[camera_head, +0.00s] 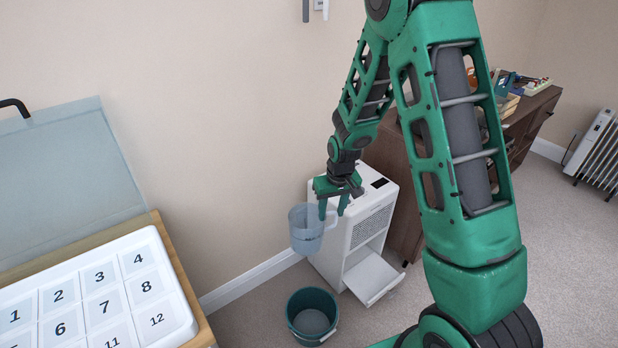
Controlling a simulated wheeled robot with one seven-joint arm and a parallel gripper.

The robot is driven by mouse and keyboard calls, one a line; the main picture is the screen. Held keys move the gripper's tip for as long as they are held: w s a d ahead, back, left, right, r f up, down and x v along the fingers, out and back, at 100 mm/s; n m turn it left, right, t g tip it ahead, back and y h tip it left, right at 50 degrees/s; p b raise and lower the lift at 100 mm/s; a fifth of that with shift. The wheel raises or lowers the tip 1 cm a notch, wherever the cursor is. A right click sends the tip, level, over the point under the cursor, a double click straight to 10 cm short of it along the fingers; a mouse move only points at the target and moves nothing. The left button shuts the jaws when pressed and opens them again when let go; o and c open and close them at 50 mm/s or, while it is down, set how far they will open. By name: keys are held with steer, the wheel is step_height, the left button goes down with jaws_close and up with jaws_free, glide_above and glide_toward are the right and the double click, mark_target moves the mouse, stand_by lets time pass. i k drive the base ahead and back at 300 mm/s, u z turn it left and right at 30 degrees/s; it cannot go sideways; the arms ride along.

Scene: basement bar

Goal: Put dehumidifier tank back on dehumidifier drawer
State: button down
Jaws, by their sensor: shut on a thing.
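The dehumidifier (362,226) is a white upright box with a side grille, standing on the carpet by the wall. Its drawer (374,281) is pulled out low at the front, and its bare white floor shows. The tank (305,232) is a translucent bluish container held in the air to the left of the dehumidifier, above the drawer's height. My gripper (332,208) points down at the tank's right side and is shut on it. The exact grip point is small and partly hidden by the fingers.
A dark green bucket (312,315) stands on the carpet below the tank, left of the drawer. A table with a numbered white tray (184,310) is at left. A brown cabinet (400,178) stands behind the dehumidifier. A radiator (597,148) is far right.

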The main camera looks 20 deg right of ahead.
mark_target(375, 274)
steer(key=u, duration=0.15)
steer(key=k, duration=0.9)
steer(key=z, duration=0.75)
steer(key=i, duration=0.9)
steer(key=z, duration=0.05)
